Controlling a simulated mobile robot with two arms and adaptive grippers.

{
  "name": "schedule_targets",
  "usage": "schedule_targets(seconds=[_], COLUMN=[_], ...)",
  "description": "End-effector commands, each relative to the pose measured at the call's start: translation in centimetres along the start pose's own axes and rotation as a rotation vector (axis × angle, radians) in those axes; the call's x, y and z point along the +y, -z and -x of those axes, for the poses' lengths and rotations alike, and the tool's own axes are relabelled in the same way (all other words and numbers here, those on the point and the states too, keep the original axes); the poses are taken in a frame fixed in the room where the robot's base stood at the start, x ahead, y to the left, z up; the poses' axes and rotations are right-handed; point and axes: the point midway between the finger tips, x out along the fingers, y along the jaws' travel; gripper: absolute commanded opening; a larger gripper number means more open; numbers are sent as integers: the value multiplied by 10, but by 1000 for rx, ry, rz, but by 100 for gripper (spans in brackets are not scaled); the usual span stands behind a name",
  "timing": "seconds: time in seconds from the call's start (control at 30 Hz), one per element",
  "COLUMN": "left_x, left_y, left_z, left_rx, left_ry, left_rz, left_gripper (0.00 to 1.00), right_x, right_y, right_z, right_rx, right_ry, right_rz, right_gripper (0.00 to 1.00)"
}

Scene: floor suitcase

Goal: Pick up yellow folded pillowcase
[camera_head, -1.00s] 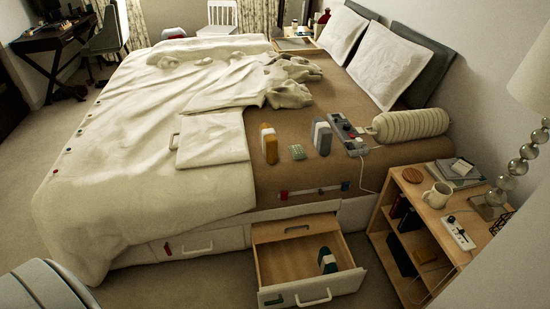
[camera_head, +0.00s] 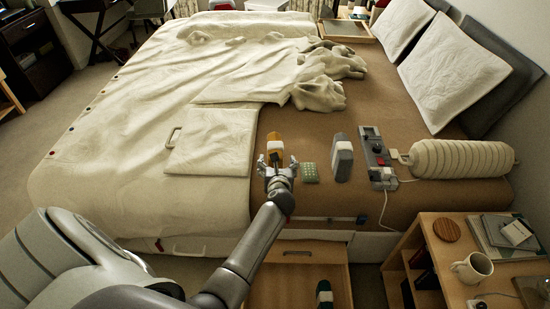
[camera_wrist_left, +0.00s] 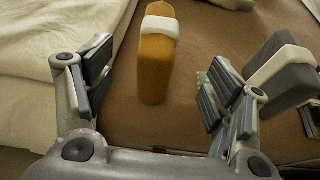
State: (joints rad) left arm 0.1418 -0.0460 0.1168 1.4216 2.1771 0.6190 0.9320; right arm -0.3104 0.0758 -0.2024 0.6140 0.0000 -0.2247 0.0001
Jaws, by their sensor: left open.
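The yellow folded pillowcase (camera_head: 275,145) stands on the brown part of the bed, with a pale band around it. In the left wrist view the pillowcase (camera_wrist_left: 157,60) lies ahead, between the lines of the two fingers. My left gripper (camera_head: 277,165) is just on the near side of it, fingers spread and empty. In the left wrist view the open fingers (camera_wrist_left: 155,85) flank its near end, with no visible contact. My right gripper is not in view.
A grey banded bundle (camera_head: 342,158) and a small green item (camera_head: 310,172) stand to the right. A power strip (camera_head: 377,155) and a ribbed bolster (camera_head: 460,158) lie farther right. An open drawer (camera_head: 290,258) is below, beside a nightstand (camera_head: 440,225).

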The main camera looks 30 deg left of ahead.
Motion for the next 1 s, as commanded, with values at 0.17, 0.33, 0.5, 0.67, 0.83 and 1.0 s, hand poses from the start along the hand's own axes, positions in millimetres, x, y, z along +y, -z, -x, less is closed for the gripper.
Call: schedule_targets(seconds=[0.17,0.33,0.5,0.67,0.83,1.0], left_x=[0,0,0,0,2,2], left_y=[-6,-5,-5,-5,-6,-4], left_z=[-12,-37,-53,-60,-80,-100], left_rx=[13,13,14,13,11,13], left_ry=[1,1,2,1,1,2], left_rz=[79,76,75,74,71,72], left_gripper=[77,77,77,77,77,77], right_x=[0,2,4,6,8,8], right_y=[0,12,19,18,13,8], right_z=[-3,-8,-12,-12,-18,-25], right_rx=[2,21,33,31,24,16], right_ry=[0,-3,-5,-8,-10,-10], right_rz=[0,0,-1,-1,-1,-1], right_gripper=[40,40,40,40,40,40])
